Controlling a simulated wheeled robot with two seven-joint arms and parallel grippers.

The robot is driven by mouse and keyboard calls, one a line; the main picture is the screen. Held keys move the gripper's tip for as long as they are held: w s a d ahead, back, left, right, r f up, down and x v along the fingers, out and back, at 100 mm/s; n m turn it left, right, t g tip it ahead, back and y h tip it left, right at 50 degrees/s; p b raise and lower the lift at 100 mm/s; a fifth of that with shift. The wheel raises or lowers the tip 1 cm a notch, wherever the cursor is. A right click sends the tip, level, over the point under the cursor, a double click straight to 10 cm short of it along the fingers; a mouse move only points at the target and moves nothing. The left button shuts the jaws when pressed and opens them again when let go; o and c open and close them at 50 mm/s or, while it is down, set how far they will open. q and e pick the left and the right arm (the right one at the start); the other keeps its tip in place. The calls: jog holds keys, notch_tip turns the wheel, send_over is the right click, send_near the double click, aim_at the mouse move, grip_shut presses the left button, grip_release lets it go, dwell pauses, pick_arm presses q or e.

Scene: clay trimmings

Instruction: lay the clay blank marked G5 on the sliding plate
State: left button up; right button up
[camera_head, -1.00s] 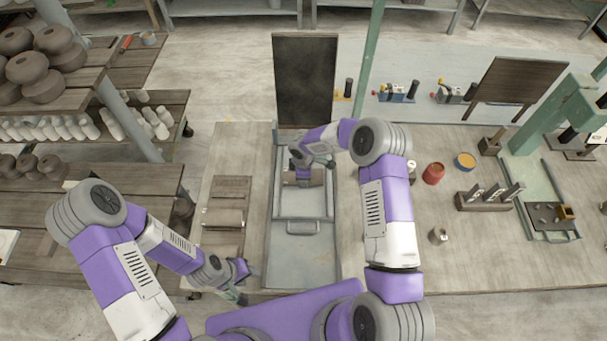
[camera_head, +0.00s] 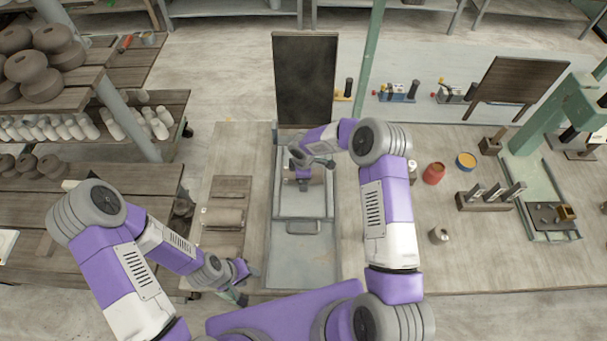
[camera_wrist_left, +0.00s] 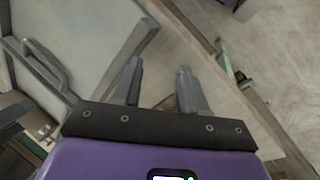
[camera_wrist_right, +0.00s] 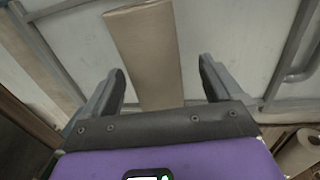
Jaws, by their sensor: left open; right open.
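A tan clay blank (camera_wrist_right: 147,45) lies on the pale grey sliding plate (camera_wrist_right: 215,25); no G5 mark can be read on it. My right gripper (camera_wrist_right: 162,70) is open, with one finger on each side of the blank's near part and gaps between. In the head view the blank (camera_head: 317,177) shows partly behind the right gripper (camera_head: 314,174), over the far half of the plate (camera_head: 288,204). My left gripper (camera_head: 242,283) is open and empty near the table's front edge; its spread fingers show in the left wrist view (camera_wrist_left: 158,72).
The plate's handle (camera_head: 303,227) is in front of the blank. A dark upright panel (camera_head: 305,80) stands behind. Cans and a tool holder (camera_head: 487,198) stand on the right.

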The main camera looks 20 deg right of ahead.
jog(key=r, duration=0.5)
jog(key=s+r, duration=0.1)
jog(key=r, duration=0.1)
jog(key=shift+a+r+b, duration=0.15)
jog(key=shift+r+b, duration=0.1)
jog(key=shift+b, duration=0.05)
dwell(0.4)
